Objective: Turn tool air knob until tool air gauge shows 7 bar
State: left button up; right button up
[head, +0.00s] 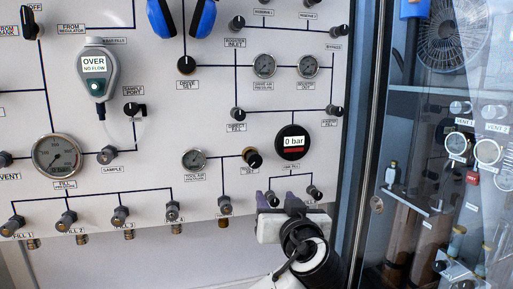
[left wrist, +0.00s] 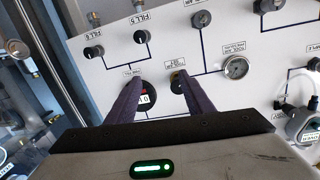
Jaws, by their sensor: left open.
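The tool air gauge (head: 194,159) is a small round white dial on the panel; its needle is too small to read. It also shows in the left wrist view (left wrist: 236,67). The tool air knob (head: 252,157) is a dark knob with a brassy part, to the right of the gauge. In the left wrist view, the knob (left wrist: 178,80) appears beside the right-hand finger, partly covered. My left gripper (head: 278,201) is open and empty, below and right of the knob. Its fingers (left wrist: 158,80) point toward the panel. My right gripper is out of view.
A round digital gauge (head: 292,142) reading 0 bar sits just right of the knob. Small knobs (head: 272,198) lie right by my left gripper. A large gauge (head: 57,153) and a grey meter reading OVER (head: 97,72) are at left. A dark frame edge (head: 360,150) bounds the panel at right.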

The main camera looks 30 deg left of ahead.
aim_at(255, 160)
pick_arm(q)
notch_tip(255, 160, up, 6)
jog(key=a+n+y, duration=0.2)
jog(key=n, duration=0.1)
jog(key=shift+g, duration=0.4)
jog(key=p+x, duration=0.2)
jog(key=x, duration=0.5)
jog(key=shift+a+p, duration=0.35)
jog(key=shift+a, duration=0.05)
jog(key=shift+x, duration=0.75)
jog(key=shift+f, duration=0.15)
